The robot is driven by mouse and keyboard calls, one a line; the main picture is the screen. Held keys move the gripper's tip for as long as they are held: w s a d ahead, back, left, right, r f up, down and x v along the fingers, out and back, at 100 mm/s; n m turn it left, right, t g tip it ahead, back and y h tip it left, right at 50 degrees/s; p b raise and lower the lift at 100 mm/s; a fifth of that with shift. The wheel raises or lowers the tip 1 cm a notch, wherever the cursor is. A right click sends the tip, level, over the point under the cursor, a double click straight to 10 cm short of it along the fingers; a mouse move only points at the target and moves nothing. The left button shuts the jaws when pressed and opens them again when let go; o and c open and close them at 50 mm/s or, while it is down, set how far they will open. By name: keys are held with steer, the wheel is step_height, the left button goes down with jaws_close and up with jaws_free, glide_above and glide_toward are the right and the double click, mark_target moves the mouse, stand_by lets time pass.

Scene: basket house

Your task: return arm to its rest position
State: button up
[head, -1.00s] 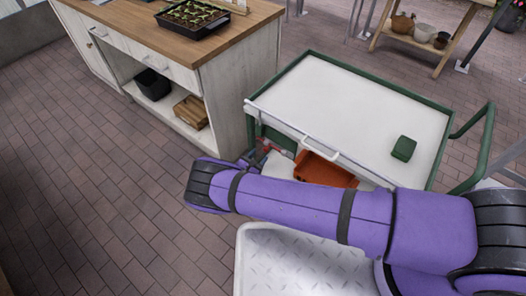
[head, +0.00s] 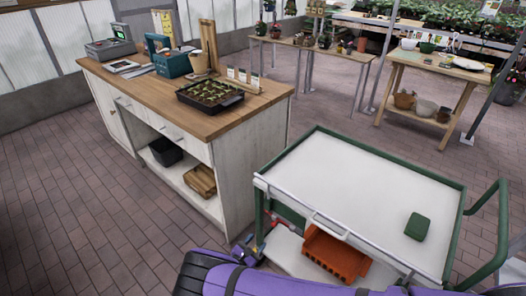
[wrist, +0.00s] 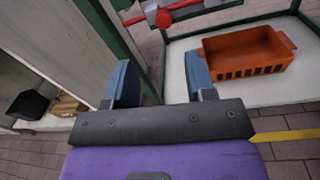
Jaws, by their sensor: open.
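My gripper (wrist: 168,88) is open in the wrist view, its two blue fingers apart with nothing between them. It faces the lower part of a green-framed cart (head: 350,190), close to a green post and a red part (wrist: 164,17). In the head view my purple arm crosses the bottom edge, and the gripper is mostly hidden beside the cart's left end.
An orange crate (head: 334,256) sits on the cart's lower shelf and also shows in the wrist view (wrist: 245,52). A dark green box (head: 417,226) lies on the cart top. A wooden-topped counter (head: 150,87) stands left. Brick floor (head: 75,200) is clear at left.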

steer(key=w+d+r+m+g+h, duration=0.15)
steer(key=w+r+m+g, duration=0.3)
steer(key=r, duration=0.75)
steer(key=w+d+r+m+g+h, duration=0.1)
steer(key=w+d+r+m+g, duration=0.3)
steer(key=r, duration=0.7)
steer(key=s+d+r+m+g+y, duration=0.15)
steer(key=d+r+m+g, duration=0.35)
steer(key=r, duration=0.7)
steer(key=d+r+m+g+y, duration=0.1)
steer(key=d+r+m+y, duration=0.25)
steer(key=d+r, duration=0.7)
steer(key=s+d+r+m+y, duration=0.25)
steer(key=s+d+r, duration=0.35)
steer(key=r, duration=0.4)
steer(key=s+d+r+m+y, duration=0.2)
steer(key=s+d+r+m, duration=0.15)
steer(key=s+r, duration=0.45)
steer(key=s+d+r+m+t+y, duration=0.1)
steer(key=s+d+r+m+t, duration=0.1)
steer(key=s, duration=0.7)
steer(key=s+d+r+m+t+y, duration=0.2)
steer(key=s+d+r+t, duration=0.1)
steer(key=s, duration=0.6)
steer(key=shift+r, duration=0.6)
